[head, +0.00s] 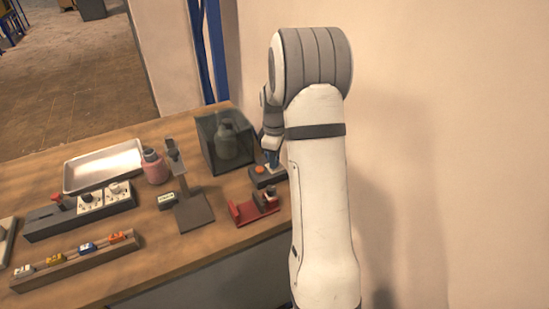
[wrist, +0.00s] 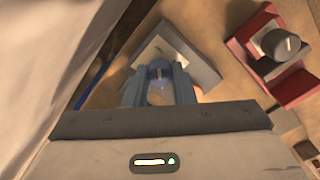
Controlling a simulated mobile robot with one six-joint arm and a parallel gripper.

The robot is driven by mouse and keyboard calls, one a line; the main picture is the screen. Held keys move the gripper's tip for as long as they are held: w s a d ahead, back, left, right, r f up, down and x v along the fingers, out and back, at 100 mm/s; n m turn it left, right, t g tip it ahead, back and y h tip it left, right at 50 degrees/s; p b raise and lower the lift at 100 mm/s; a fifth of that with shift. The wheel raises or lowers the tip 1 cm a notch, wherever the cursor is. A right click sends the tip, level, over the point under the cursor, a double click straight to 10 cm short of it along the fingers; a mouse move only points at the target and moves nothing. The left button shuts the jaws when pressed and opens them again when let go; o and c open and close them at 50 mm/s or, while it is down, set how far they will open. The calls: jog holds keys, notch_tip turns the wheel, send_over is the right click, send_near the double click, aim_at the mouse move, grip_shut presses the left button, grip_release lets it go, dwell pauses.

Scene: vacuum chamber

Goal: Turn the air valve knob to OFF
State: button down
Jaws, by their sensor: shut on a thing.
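The knob is by a grey box (wrist: 205,67) with a pale label plate; the fingers hide part of both. I cannot read any OFF mark or tell which way the knob points. In the head view my gripper (head: 271,158) reaches down at the right end of the bench, by a small dark box with an orange top (head: 260,170). The knob itself cannot be made out there.
A red stand (head: 243,212) with a grey cylinder is close in front. A dark glassy chamber (head: 212,150) holding a bottle stands just left of my gripper. A metal tray (head: 103,166), pink bottle (head: 154,170) and switch panel (head: 60,219) are farther left. The wall is close on the right.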

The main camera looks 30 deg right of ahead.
jog(key=shift+w+r, duration=0.1)
jog(key=c, duration=1.2)
grip_release()
jog(key=shift+r, duration=3.85)
